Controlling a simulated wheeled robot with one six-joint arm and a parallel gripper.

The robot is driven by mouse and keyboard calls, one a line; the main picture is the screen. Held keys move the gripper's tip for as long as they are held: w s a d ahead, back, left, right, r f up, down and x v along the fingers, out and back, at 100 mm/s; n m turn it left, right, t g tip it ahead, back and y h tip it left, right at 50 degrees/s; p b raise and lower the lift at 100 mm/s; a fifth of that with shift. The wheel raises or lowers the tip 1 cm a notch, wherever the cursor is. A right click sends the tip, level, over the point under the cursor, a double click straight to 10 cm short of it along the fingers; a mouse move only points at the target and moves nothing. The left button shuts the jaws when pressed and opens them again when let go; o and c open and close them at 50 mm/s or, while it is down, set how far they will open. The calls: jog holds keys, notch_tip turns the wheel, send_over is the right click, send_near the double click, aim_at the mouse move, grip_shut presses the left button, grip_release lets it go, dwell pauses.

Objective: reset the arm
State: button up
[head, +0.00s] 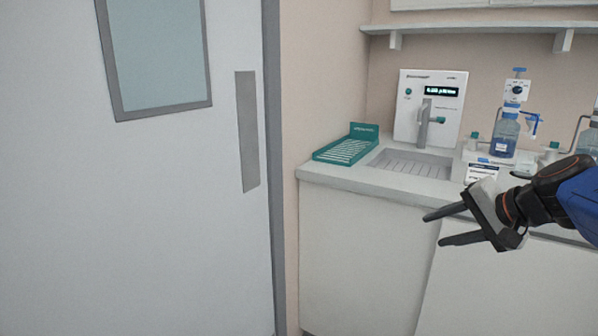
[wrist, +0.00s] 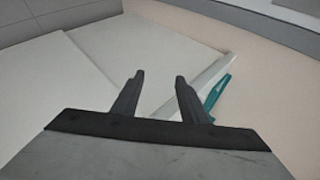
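My gripper (head: 432,229) reaches in from the right in the head view, in front of the counter cabinets. Its two dark fingers point left and stand apart, with nothing between them. In the wrist view my gripper (wrist: 160,78) also shows open and empty, with a pale cabinet front and a pinkish surface beyond it. The blue and black arm behind the gripper is mine.
A counter (head: 318,172) holds a green rack (head: 345,150), a sink (head: 412,165), a white dispenser unit (head: 405,107) and a bottle of blue liquid (head: 504,140). A shelf (head: 480,28) hangs above. A grey door (head: 190,200) stands left. Space between door and gripper looks clear.

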jog(key=s+a+f+n+g+h, duration=0.1)
jog(key=s+f+n+g+h, duration=0.1)
jog(key=s+f+n, duration=0.2)
jog(key=s+a+f+n+g+h, duration=0.1)
jog(key=s+f+n, duration=0.4)
jog(key=s+f, duration=0.5)
jog(key=s+h, duration=0.1)
jog(key=s, duration=0.2)
jog(key=shift+s+a+n+g+h, duration=0.3)
jog(key=shift+a+g, duration=0.1)
